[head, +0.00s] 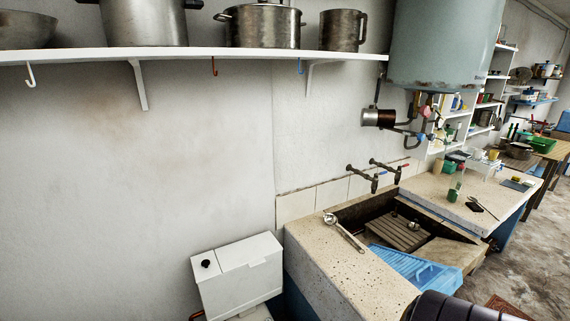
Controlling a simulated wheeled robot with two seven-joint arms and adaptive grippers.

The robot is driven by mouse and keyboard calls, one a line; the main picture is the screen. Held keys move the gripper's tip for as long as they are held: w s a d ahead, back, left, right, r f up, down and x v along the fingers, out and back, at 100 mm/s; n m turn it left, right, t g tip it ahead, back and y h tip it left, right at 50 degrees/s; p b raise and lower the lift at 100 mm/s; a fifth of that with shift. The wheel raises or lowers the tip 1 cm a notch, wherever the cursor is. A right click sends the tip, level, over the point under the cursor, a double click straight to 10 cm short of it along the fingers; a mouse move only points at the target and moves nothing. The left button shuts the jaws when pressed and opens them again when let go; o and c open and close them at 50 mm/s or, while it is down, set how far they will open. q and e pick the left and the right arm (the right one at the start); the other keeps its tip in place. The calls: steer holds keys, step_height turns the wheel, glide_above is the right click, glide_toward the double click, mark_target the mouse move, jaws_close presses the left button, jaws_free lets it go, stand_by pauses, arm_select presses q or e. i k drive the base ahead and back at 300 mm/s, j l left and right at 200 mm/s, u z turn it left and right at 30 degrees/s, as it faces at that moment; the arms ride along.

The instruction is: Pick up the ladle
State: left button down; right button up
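A metal ladle (346,233) lies on the pale speckled stone top (330,262) to the left of the wash basin. Its round bowl is toward the back left and its handle runs toward the front right, ending close to the basin edge. Neither of my grippers shows in the head view. A dark rounded part at the bottom right edge seems to be part of my own arm, with no fingers visible.
The basin holds a wooden slatted board (398,233) and a blue ridged washboard (415,270). Two taps (362,178) stick out above it. A white box (237,275) stands left of the trough. A shelf (200,52) with pots runs above, beside a large tank (443,42).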

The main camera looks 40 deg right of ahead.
mark_target(330, 218)
steer(key=k+l, duration=0.4)
steer(key=l, duration=0.2)
steer(key=k+l, duration=0.3)
steer(key=k, duration=0.15)
steer(key=k+l, duration=0.3)
steer(key=k, duration=0.1)
